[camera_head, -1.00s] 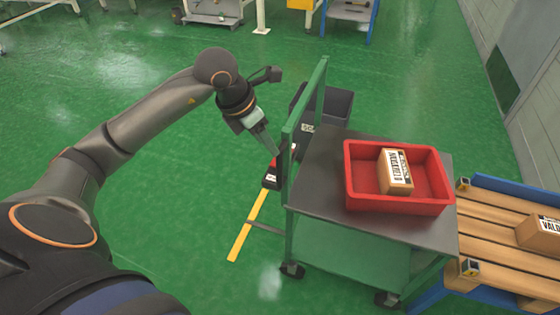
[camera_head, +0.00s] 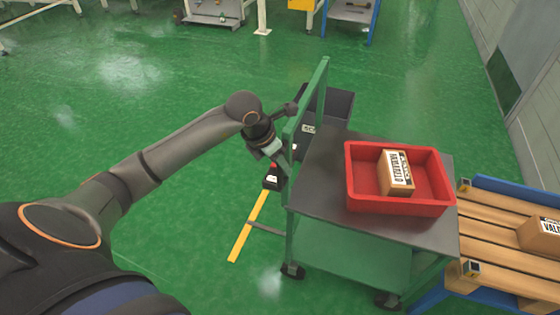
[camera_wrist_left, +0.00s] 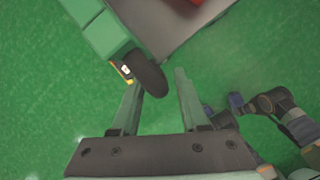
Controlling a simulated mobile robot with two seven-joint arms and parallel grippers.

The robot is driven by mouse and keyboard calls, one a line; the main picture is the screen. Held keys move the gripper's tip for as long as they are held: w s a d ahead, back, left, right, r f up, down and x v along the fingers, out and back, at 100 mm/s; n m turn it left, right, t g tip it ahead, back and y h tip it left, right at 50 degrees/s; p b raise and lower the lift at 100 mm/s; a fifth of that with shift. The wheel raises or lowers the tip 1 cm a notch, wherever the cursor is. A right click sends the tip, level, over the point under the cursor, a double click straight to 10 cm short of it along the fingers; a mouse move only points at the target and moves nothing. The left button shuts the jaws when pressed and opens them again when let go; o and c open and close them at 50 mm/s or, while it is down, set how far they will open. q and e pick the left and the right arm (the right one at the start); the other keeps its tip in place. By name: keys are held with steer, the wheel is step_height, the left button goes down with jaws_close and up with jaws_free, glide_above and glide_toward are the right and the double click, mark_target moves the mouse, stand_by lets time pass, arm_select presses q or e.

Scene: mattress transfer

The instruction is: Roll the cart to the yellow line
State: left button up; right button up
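The green cart (camera_head: 345,258) with a grey top stands right of centre in the head view. Its upright handle frame (camera_head: 304,125) is on the left side. My left gripper (camera_head: 284,166) is beside this frame, its tips partly hidden. In the left wrist view my left gripper (camera_wrist_left: 157,92) is open, and a dark rounded grip (camera_wrist_left: 146,73) on the green frame lies just ahead of and between its fingertips. The yellow line (camera_head: 248,228) is on the floor left of the cart. My right gripper is not clear; part of a dark arm (camera_wrist_left: 270,103) shows at right in the wrist view.
A red tray (camera_head: 430,208) holding a carton (camera_head: 396,173) sits on the cart. A dark bin (camera_head: 335,103) is behind the handle. A slatted wooden platform (camera_head: 500,240) with another box (camera_head: 540,234) stands close at right. The green floor at left is clear.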

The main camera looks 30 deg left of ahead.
arm_select(q)
jaws_close()
stand_by(1.2)
